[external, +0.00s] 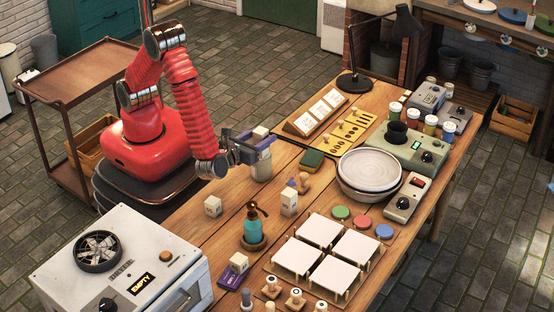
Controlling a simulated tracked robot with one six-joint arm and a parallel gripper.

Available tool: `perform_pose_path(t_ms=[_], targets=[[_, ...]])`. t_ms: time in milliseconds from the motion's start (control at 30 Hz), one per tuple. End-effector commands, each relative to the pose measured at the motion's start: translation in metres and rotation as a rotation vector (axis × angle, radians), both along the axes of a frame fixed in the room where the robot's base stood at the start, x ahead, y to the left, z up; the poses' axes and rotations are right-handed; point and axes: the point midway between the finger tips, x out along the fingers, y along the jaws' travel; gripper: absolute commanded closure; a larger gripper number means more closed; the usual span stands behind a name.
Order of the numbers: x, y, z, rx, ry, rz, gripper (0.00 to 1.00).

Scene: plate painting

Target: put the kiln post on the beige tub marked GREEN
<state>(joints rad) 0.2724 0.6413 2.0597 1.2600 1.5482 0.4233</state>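Small off-white blocks that look like kiln posts stand on the wooden table: one (213,206) near the left edge, a taller one (289,202) near the middle. Another pale block (261,132) shows at my gripper, above a greyish jar (262,168). My gripper (250,147) is over the table's rear left side, its dark fingers around or in front of that block; I cannot tell whether they grip it. No label reading GREEN is legible, so I cannot pick out the beige tub with certainty.
A teal pump bottle (253,226) stands in front of the taller block. White tiles on stands (320,230), coloured discs (341,212) and stacked plates (370,170) fill the right middle. A grey machine marked EMPTY (125,265) is at front left. A black lamp (355,82) stands behind.

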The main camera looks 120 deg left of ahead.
Motion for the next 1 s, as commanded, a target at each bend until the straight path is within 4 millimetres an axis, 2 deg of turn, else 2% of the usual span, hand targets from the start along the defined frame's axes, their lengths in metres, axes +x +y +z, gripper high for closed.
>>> perform_pose_path(t_ms=[367,467,667,1000], targets=[[0.0,-0.001,0.003,0.0,-0.001,0.0,0.5],[0.001,-0.009,0.003,0.0,-0.001,-0.003,0.5],[0.001,-0.037,0.008,0.0,-0.001,-0.004,0.5],[0.001,-0.095,0.016,0.0,0.0,-0.004,0.5]])
